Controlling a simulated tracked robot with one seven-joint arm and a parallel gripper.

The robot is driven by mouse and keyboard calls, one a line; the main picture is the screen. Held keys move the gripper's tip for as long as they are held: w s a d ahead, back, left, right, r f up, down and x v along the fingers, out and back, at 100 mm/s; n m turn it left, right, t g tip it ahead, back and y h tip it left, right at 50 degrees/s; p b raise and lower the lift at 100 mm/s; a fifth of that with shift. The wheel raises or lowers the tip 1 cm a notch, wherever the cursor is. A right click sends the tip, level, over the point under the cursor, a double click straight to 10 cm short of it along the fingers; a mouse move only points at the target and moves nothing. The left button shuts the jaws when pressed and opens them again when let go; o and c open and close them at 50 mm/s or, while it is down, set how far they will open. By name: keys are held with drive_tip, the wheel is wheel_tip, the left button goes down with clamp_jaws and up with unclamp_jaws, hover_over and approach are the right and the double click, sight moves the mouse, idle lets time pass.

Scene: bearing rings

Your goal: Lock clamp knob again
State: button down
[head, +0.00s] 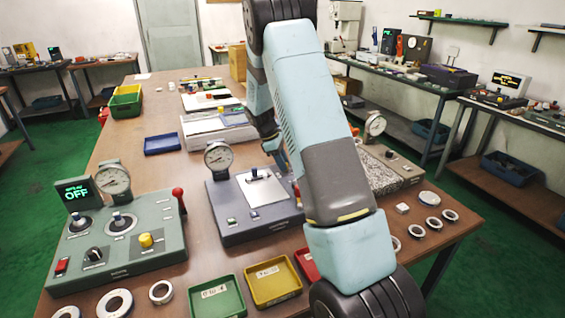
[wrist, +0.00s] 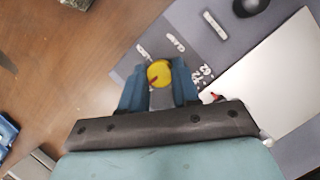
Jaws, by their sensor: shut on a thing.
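The knob sits by the edge of a grey gauge base (wrist: 187,45), next to printed white lettering too blurred to read. In the head view, my gripper (head: 275,150) is at the back right of this base (head: 235,233), partly behind my arm. The knob is hidden there. A dial gauge (head: 218,156) and pale plate (head: 263,191) are on the base.
A green-grey control box (head: 120,262) with a display reading OFF stands at left. Green (head: 217,298) and yellow (head: 272,282) trays line the front, with metal rings nearby. A granite-like block (head: 395,172) stands right of the base. A blue tray (head: 162,144) lies behind.

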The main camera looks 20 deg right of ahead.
drive_tip(key=shift+w+d+r+m, duration=0.1)
drive_tip(key=shift+w+m, duration=0.05)
drive_tip(key=shift+m, duration=0.15)
drive_tip(key=m+g+y, duration=0.1)
drive_tip(key=m, duration=0.2)
drive_tip(key=shift+w+d+m, duration=0.1)
drive_tip(key=shift+m, duration=0.3)
drive_tip(key=m+y, duration=0.1)
drive_tip(key=m, duration=0.1)
drive_tip(key=m+g, duration=0.1)
drive_tip(key=m, duration=0.1)
drive_tip(key=shift+d+m+y, duration=0.1)
drive_tip(key=shift+m+y, duration=0.2)
drive_tip(key=shift+y, duration=0.1)
drive_tip(key=m+y, duration=0.1)
drive_tip(key=m, duration=0.1)
drive_tip(key=m+y, duration=0.1)
drive_tip(key=m, duration=0.2)
drive_tip(key=shift+d, duration=0.2)
drive_tip(key=shift+m+y, duration=0.6)
drive_tip(key=shift+m, duration=1.2)
drive_tip(key=c, duration=0.8)
unclamp_jaws()
drive_tip(key=shift+c, duration=0.2)
